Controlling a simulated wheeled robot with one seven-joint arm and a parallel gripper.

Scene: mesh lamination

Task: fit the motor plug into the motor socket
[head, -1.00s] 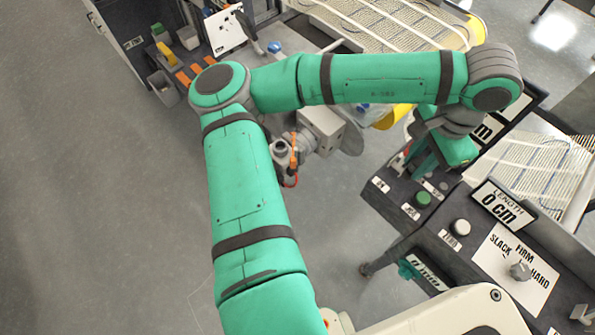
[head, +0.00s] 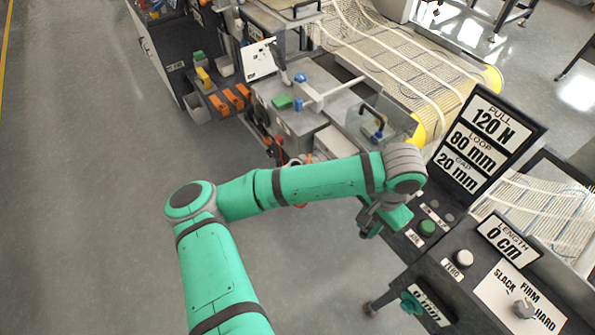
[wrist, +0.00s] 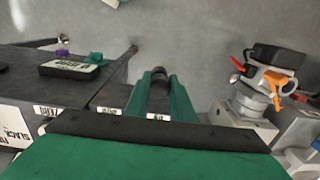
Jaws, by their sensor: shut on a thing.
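My gripper (wrist: 160,97) points forward in the wrist view, its two green fingers shut on a dark, round-ended piece, the motor plug (wrist: 160,78). The fingers hide most of the plug. In the head view my gripper (head: 383,218) hangs below the wrist at the left edge of the control panel, and the plug cannot be made out. The motor unit (wrist: 255,100), with a dark block on top and orange latch parts, stands to the right of my gripper in the wrist view, apart from it. I cannot make out the motor socket's opening.
The control panel (head: 440,262) with knobs and signs lies beside my gripper. A machine with a mesh belt (head: 400,60) stands behind my forearm. The grey floor (head: 100,200) at left is open.

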